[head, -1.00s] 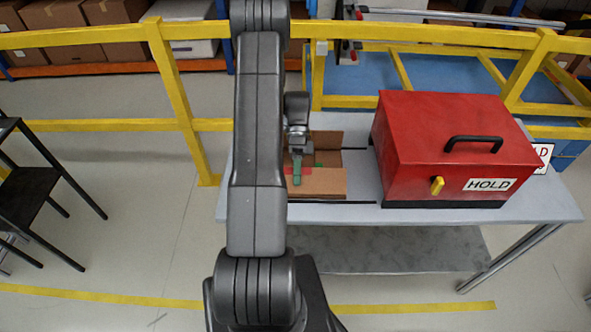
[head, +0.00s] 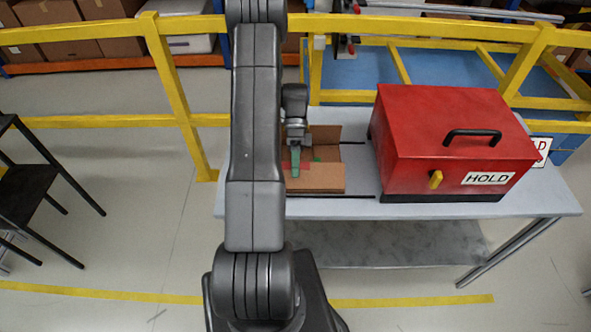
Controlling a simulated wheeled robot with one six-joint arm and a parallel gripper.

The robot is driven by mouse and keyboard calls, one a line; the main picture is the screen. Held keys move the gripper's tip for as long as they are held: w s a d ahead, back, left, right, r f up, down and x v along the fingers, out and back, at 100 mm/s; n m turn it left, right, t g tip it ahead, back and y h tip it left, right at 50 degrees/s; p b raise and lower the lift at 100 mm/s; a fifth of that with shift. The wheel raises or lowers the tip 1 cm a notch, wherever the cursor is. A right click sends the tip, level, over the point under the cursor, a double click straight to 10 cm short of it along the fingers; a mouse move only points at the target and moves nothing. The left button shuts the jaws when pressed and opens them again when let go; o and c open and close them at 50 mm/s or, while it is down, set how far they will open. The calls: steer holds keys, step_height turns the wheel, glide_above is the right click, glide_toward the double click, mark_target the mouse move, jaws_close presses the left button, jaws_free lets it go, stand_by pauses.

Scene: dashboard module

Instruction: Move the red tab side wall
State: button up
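A cardboard box (head: 318,181) lies on the table left of the red case, partly hidden behind my arm. A red patch, the red tab (head: 304,166), shows at its near side. A small green mark shows just right of it. My gripper (head: 295,171) points down over the box, with its greenish fingers in front of the red tab. I cannot tell whether the fingers touch the tab or wall, or whether they are open or shut. The left part of the box is hidden by my arm.
A red case (head: 425,135) marked HOLD, with a black handle and a yellow latch, stands right of the box on the grey table (head: 540,200). A yellow railing (head: 180,110) runs behind. A black chair (head: 30,195) stands at the far left.

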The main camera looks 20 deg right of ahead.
step_height(320, 180, up, 9)
steer(key=shift+r+b, duration=0.1)
steer(key=shift+b, duration=0.45)
